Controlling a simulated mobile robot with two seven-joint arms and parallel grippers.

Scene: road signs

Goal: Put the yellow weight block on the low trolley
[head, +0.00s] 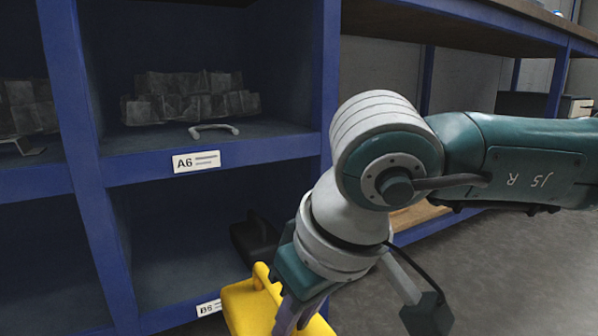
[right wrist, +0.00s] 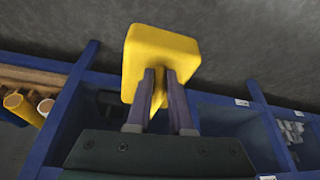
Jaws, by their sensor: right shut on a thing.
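The yellow weight block (head: 245,309) shows at the bottom of the head view, in front of the lower shelf bay and partly cut off by the frame edge. My right gripper (head: 294,312) is shut on its raised handle. In the right wrist view the block (right wrist: 165,48) hangs beyond the two fingers of the gripper (right wrist: 160,75), which close on the handle. Floor shows behind the block there. My left gripper is not in view. I see no low trolley in either view.
A blue shelf rack (head: 92,187) fills the left, with grey bundled pieces (head: 185,98) and a white handle (head: 213,129) in bay A6. A dark object (head: 253,241) sits in the bay below. Open grey floor (head: 500,275) lies at right. Yellow tubes (right wrist: 22,106) show at the wrist view's left.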

